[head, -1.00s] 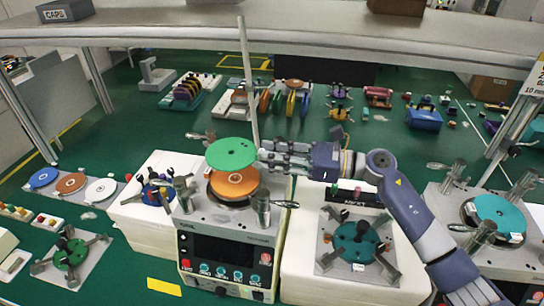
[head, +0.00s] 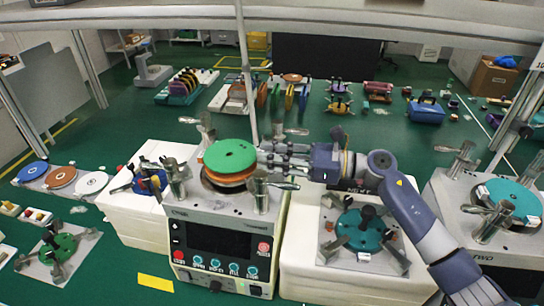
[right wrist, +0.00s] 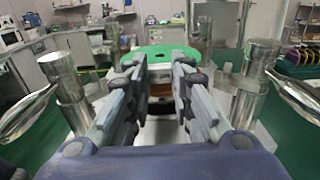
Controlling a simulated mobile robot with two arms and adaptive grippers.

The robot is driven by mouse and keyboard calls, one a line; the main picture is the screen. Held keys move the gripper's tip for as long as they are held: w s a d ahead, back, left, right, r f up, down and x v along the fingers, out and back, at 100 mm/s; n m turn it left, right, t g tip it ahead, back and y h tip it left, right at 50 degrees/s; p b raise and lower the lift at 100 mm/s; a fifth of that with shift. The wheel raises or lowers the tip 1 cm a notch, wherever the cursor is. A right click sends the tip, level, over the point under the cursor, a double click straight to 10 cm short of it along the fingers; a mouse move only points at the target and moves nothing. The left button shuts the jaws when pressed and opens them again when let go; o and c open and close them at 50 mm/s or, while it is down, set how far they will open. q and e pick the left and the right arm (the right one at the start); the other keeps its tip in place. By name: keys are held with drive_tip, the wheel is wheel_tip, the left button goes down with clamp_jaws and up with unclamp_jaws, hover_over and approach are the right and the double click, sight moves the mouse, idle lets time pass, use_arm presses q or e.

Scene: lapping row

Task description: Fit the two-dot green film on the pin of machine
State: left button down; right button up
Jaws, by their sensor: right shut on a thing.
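The green film (head: 230,156) is a round disc with a small centre hole. It lies level over an orange disc (head: 222,178) on the machine (head: 215,235) in the middle of the head view. Whether it touches the orange disc I cannot tell. My right gripper (head: 262,158) is shut on its right edge. In the right wrist view the green film (right wrist: 160,54) shows between the far ends of the fingers (right wrist: 152,72). The pin is hidden under the discs, and I cannot make out the film's dots. My left gripper is not in view.
Metal posts with levers (head: 176,176) stand around the machine's plate, one close to my right gripper. A white block with a teal fixture (head: 360,228) is at the right. Blue, orange and white discs (head: 62,177) lie at the left.

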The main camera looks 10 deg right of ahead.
drive_tip(key=shift+b, duration=0.55)
idle(0.9)
drive_tip(key=shift+b, duration=0.3)
drive_tip(key=shift+b, duration=0.35)
idle(0.6)
drive_tip(key=shift+f+b, duration=1.05)
drive_tip(key=shift+b, duration=0.15)
drive_tip(key=o, duration=1.1)
drive_tip(key=shift+c, duration=0.2)
